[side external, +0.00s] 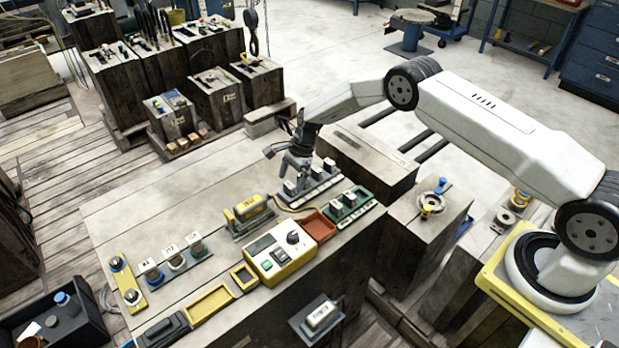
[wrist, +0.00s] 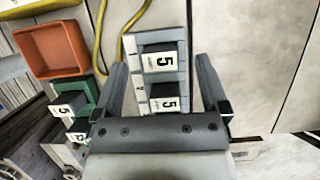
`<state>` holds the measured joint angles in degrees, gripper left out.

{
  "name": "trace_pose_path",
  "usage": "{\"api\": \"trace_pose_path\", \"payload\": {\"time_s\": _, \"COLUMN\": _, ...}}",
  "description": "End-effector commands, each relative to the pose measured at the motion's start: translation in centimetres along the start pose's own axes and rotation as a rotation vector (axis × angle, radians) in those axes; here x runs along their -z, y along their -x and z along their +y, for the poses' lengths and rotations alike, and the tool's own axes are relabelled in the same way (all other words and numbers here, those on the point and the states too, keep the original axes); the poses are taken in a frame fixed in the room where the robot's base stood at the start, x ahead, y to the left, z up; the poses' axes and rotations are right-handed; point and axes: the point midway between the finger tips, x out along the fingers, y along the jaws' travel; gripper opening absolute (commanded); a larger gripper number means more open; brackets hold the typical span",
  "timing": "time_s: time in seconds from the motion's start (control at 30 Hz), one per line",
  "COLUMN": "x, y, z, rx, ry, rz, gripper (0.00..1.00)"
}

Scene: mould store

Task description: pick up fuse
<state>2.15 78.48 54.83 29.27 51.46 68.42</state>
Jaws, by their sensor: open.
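Black fuse-like blocks with white "5" labels sit in a grey rack (wrist: 150,77). The upper block (wrist: 160,50) and the lower block (wrist: 163,90) show in the wrist view. My gripper (wrist: 161,64) is open and empty, with one finger on each side of the grey rack in that view. I cannot tell its height over the blocks. In the side view my gripper (side external: 291,165) hangs at the grey rack (side external: 314,184) and partly hides it. Similar black blocks (wrist: 66,105) stand in a green rack (wrist: 96,88) beside it.
An orange-red tray (side external: 318,227) and a yellow control box (side external: 279,252) stand near the racks. A yellow cable (wrist: 125,30) runs close to the grey rack. A large wooden block (side external: 368,165) stands behind.

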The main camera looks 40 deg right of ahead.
Motion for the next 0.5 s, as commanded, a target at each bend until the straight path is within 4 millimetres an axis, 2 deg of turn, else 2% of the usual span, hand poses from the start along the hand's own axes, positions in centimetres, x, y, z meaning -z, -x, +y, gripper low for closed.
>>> {"api": "trace_pose_path", "payload": {"time_s": 0.2, "x": -0.1, "y": -2.1, "z": 0.0, "rx": 0.000, "ry": 0.000, "rz": 0.000, "gripper": 0.94}}
{"api": "trace_pose_path", "payload": {"time_s": 0.5, "x": -0.1, "y": -2.4, "z": 0.0, "rx": 0.001, "ry": 0.000, "rz": 0.000, "gripper": 0.94}}
